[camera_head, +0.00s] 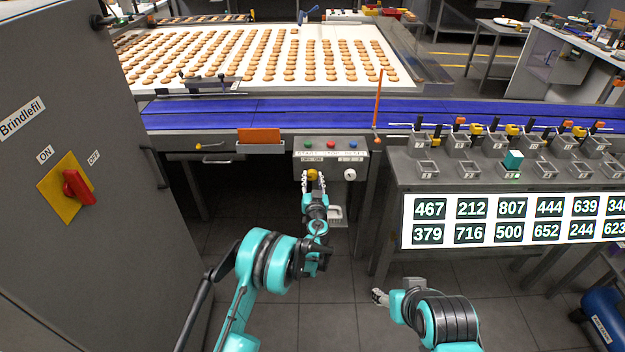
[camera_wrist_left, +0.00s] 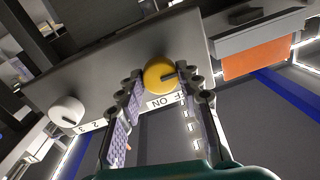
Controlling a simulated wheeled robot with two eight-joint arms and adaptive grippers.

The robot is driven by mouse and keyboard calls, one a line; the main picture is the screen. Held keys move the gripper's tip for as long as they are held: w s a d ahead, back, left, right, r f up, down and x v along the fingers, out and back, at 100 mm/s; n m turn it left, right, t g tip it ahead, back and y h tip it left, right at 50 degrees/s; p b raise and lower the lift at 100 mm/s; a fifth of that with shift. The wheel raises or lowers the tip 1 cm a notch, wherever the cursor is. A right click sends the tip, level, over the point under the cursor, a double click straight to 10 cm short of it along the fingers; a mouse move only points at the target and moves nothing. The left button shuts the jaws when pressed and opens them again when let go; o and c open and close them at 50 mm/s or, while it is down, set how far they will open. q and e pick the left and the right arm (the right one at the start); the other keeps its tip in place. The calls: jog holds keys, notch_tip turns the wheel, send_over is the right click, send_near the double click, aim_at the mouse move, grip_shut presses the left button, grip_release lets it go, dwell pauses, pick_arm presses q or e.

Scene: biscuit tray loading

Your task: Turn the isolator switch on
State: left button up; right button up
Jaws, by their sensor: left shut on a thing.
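The red isolator handle (camera_head: 77,187) sits on a yellow plate (camera_head: 55,208) on the grey cabinet at the left, with ON and OFF labels above it. The handle slants down to the right. No gripper is near it. My left gripper (camera_head: 313,176) is at the control panel, shut on a yellow knob (camera_head: 312,174) with an OFF/ON label. In the left wrist view its fingers stand on either side of the yellow knob (camera_wrist_left: 158,74), which bears a dark mark. My right gripper (camera_head: 380,298) hangs low over the floor, apart from everything; its finger gap is unclear.
The panel (camera_head: 332,158) also carries green, red and blue buttons and a white knob (camera_head: 350,174). An orange piece (camera_head: 259,136) stands left of it. A blue conveyor (camera_head: 230,116) and biscuit tray lie behind. A number display (camera_head: 515,220) fronts the right bench.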

pick_arm(q)
jog(key=shift+m, duration=0.5)
jog(key=m, duration=0.8)
jog(key=shift+f+m+t, duration=0.1)
jog(key=shift+m+t, duration=0.2)
jog(key=m, duration=0.4)
jog(key=shift+m+h, duration=0.4)
jog(key=shift+m, duration=2.1)
jog(key=o, duration=1.2)
jog(key=shift+c, duration=0.2)
